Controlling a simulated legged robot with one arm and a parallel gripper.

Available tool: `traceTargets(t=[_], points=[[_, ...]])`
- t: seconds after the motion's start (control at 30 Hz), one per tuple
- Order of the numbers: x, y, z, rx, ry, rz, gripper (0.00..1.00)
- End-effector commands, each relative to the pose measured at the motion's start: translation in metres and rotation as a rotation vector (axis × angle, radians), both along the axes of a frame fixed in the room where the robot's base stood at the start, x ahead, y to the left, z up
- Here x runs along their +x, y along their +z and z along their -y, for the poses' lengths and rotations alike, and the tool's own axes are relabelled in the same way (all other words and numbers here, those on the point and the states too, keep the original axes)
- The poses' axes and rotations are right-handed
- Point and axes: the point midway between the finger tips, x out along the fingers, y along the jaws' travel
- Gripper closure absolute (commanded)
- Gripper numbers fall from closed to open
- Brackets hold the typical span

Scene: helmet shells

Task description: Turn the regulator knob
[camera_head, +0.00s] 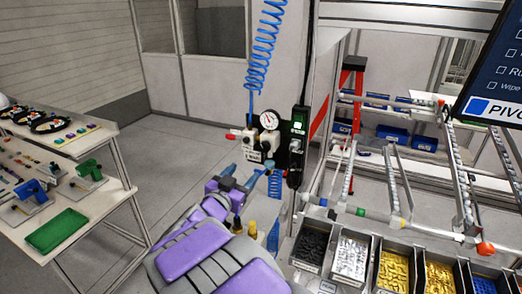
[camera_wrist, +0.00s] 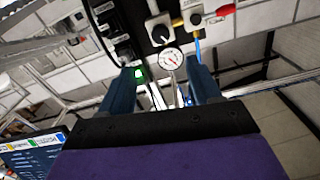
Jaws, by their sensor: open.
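The regulator panel stands ahead with a round white gauge (camera_head: 269,120) and two white units below it. The wrist view, which looks upside down, shows the gauge (camera_wrist: 172,59) between my fingers in the picture. A black knob on a white block (camera_wrist: 160,33) shows beyond it. A second small dark knob (camera_wrist: 195,18) sits beside a yellow and red fitting. I cannot tell which knob is the regulator's. My gripper (camera_head: 247,177) is open and empty, just below the panel in the head view; its blue fingers (camera_wrist: 163,92) are spread apart, touching no knob.
A blue coiled hose (camera_head: 262,45) hangs above the panel. A black box with a green light (camera_head: 299,125) stands right of it. Bins of parts (camera_head: 350,257) and a rack fill the right. A table with helmet parts (camera_head: 60,175) is at left. The floor between is clear.

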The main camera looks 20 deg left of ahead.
Motion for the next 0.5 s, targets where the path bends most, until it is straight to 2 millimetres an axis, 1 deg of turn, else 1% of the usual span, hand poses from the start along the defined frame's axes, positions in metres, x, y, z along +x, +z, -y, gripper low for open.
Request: traceTargets(t=[0.03,0.1,0.5], points=[[0.012,-0.001,0.002,0.000,-0.004,-0.001,0.37],[0.026,-0.001,0.003,0.001,-0.002,-0.001,0.37],[0.102,0.000,0.016,0.002,-0.002,-0.002,0.37]])
